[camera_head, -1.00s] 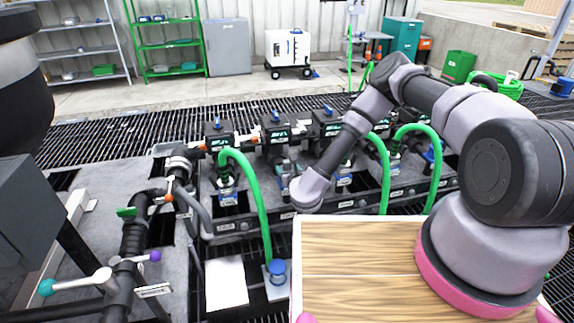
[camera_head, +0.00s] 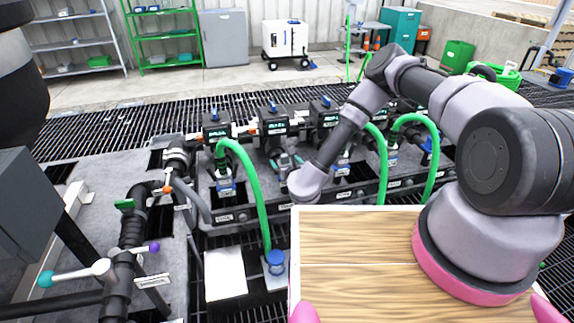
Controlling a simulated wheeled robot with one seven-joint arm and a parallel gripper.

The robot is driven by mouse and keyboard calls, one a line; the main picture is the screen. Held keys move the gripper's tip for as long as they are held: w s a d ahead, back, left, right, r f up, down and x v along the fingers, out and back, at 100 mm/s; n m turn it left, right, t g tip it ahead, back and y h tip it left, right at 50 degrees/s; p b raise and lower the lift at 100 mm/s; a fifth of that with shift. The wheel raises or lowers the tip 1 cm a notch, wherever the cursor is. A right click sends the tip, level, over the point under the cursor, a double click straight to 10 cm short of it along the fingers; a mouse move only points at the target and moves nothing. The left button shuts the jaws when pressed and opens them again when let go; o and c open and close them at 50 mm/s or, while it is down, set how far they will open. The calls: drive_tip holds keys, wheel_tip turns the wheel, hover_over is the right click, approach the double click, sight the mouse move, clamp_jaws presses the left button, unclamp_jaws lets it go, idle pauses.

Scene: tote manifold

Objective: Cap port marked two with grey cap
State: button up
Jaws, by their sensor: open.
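The manifold (camera_head: 236,226) runs across the middle, with a row of black valve blocks. The first block (camera_head: 216,131), second block (camera_head: 272,121) and third block (camera_head: 324,113) have blue tops and lit green displays. Labelled ports sit below them; the labels are too small to read. A small grey piece (camera_head: 284,162) is below the second block, just left of my wrist; I cannot tell whether it is a cap. My gripper is not clearly visible; my wrist hides what is beyond it. No grey cap can be picked out with certainty.
Green hoses (camera_head: 262,205) arch from several ports. A blue cap-like piece (camera_head: 276,258) stands on a plate in front. Black pipework with a teal-ended handle (camera_head: 80,272) is at left. A white panel (camera_head: 225,273) lies beside the plate. Shelves (camera_head: 165,35) and a white cart (camera_head: 285,40) stand behind.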

drive_tip(key=v, duration=1)
drive_tip(key=shift+s, duration=0.25)
